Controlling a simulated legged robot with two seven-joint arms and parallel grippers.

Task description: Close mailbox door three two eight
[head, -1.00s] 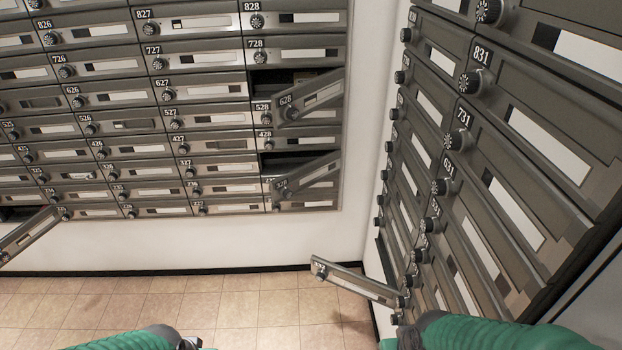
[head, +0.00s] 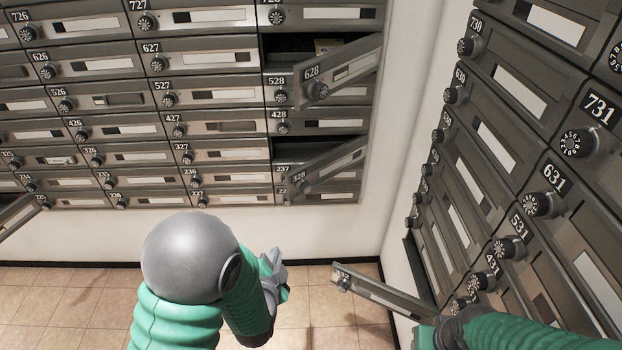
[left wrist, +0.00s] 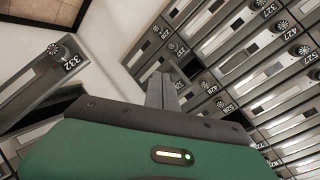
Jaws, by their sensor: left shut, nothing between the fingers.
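Mailbox door 328 (head: 330,166) hangs open on the back wall in the head view, low in the right column. It is swung outward, with the dark compartment (head: 295,157) showing behind its upper edge. My left gripper (head: 277,268) is below and left of this door, in front of the white wall under the boxes, apart from it. Its fingers are shut and empty; they also show in the left wrist view (left wrist: 160,90), pointing toward the boxes. My right arm enters at the lower right of the head view; its gripper is out of sight.
Door 628 (head: 340,74) hangs open higher in the same column. Door 332 (head: 385,294) sticks out from the right-hand bank. Another open door (head: 18,220) is at the far left. Tiled floor (head: 60,300) lies below.

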